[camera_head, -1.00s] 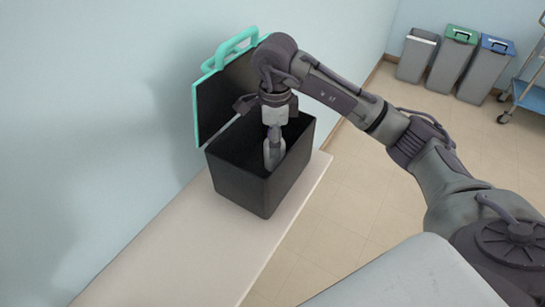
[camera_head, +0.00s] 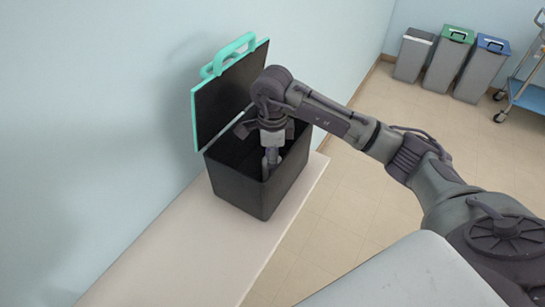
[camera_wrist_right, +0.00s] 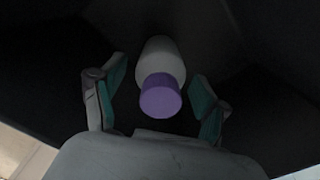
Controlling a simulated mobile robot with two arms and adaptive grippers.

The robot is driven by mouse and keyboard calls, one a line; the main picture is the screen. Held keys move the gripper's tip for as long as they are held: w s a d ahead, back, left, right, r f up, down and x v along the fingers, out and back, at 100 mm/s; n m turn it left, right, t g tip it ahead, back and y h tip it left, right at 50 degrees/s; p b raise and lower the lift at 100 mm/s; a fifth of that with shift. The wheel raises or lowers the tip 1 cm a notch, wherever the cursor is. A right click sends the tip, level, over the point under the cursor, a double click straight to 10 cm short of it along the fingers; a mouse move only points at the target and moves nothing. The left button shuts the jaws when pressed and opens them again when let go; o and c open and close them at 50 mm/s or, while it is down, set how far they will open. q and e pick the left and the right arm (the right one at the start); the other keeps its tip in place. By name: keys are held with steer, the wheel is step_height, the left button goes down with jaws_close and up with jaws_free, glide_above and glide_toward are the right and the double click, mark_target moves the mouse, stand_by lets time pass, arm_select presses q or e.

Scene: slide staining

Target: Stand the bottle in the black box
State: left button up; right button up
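The black box (camera_head: 245,190) stands open on the pale ledge, its black lid with a turquoise rim (camera_head: 195,125) tilted back on the wall side. My right gripper (camera_head: 270,150) points down into the box. The bottle (camera_head: 270,163) shows below it, inside the box. In the right wrist view the white bottle (camera_wrist_right: 160,58) has its purple cap (camera_wrist_right: 160,97) toward my palm. It lies between the spread fingers of my right gripper (camera_wrist_right: 160,95), with a gap on each side. Its base and contact with the box floor are hidden. My left gripper is not in view.
The ledge (camera_head: 180,265) is clear in front of the box. The pale blue wall (camera_head: 90,130) runs close behind the box and lid. Grey bins (camera_head: 445,65) and a blue trolley (camera_head: 528,95) stand far off at the back right.

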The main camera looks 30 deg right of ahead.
steer(key=shift+r, duration=0.45)
step_height(320, 180, up, 11)
steer(key=shift+r+b, duration=0.2)
steer(key=shift+b, duration=0.35)
steer(key=shift+f, duration=0.1)
